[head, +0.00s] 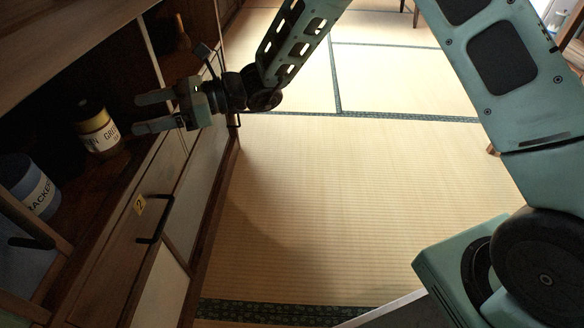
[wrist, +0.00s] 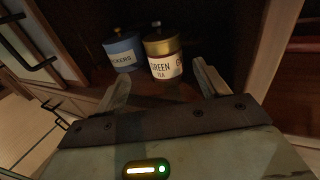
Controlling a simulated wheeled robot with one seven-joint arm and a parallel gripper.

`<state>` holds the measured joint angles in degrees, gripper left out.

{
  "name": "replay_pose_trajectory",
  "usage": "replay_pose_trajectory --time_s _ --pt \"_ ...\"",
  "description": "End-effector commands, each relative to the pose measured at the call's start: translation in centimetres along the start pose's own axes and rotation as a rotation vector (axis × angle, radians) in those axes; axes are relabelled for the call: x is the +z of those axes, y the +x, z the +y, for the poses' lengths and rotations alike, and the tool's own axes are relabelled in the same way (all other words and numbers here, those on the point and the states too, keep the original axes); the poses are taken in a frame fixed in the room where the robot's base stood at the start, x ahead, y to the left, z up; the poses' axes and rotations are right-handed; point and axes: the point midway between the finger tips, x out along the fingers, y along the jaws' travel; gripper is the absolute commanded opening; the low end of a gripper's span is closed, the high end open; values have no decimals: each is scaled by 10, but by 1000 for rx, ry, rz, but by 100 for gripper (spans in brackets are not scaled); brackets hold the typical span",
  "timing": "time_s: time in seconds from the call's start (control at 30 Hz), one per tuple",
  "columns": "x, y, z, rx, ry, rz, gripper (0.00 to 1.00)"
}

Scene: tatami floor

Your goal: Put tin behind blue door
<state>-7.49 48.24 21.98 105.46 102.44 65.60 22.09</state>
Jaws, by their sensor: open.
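A wooden drawer front (head: 118,250) with a yellow tag marked 2 and a black handle lies below the shelf. The cabinet's top board (head: 60,45) overhangs the opening. A dark object (head: 172,35) sits farther along inside. The tatami floor (head: 350,190) is clear.

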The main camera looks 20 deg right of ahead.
Motion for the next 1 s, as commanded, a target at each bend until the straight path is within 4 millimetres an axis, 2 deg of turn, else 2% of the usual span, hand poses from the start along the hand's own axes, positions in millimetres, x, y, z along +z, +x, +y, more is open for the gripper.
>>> replay_pose_trajectory --time_s 0.07,0.13,0.27,0.3,0.4,0.5,0.6,0.73,0.83,1.0 --pt "6 4 21 60 -52 39 74" --pt "10 4 54 161 -141 106 74" --pt "11 -12 140 441 -412 290 74" --pt "8 -24 166 538 -512 349 74" --pt "-1 -61 219 776 -768 484 74" --pt "-9 -107 255 1011 -1033 599 74" --pt "-15 -150 274 1227 -1280 687 74" --pt "-16 -192 283 1446 -1528 754 74" --pt "-16 -210 285 1552 -1644 777 74" --pt "-16 -220 284 1615 -1711 789 74"
